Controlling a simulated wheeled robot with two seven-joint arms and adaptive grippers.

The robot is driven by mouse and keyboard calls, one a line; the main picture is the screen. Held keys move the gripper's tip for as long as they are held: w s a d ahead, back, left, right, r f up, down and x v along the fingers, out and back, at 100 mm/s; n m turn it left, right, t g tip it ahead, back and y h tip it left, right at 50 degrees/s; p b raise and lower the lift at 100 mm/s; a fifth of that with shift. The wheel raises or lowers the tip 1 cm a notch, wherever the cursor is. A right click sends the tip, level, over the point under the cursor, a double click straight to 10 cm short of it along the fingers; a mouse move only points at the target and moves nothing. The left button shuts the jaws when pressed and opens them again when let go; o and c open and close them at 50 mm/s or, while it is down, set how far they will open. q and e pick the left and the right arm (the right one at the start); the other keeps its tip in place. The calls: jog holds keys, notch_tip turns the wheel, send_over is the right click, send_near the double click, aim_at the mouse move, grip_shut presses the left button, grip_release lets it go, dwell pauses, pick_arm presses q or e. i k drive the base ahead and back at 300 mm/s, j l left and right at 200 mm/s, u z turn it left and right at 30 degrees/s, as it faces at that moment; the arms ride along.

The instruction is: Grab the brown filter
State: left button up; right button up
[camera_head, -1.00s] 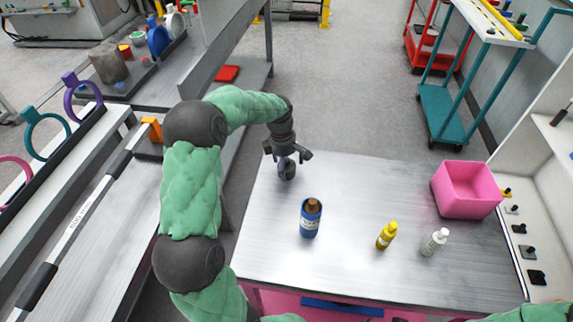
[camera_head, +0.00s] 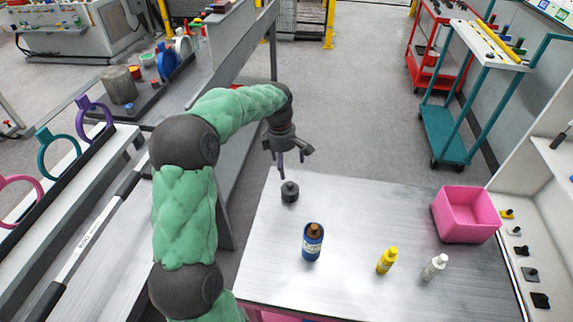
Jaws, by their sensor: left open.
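A blue canister with a pale label (camera_head: 312,247) stands upright on the metal table. A brown round piece (camera_head: 314,230) shows at its top; I cannot tell whether it is a cap or the filter. A small dark grey cylinder with a knob (camera_head: 289,192) stands near the table's far left corner. My left gripper (camera_head: 292,163) is open and empty, pointing down just above and beyond the dark cylinder, apart from it. The canister is nearer than the gripper. My right gripper is out of view.
A yellow bottle (camera_head: 387,261) and a white bottle (camera_head: 434,267) stand right of the canister. A pink bin (camera_head: 466,224) is at the table's right. A bench with coloured rings (camera_head: 57,158) lies left.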

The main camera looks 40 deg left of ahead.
aim_at(313, 233)
jog(key=k, duration=1.5)
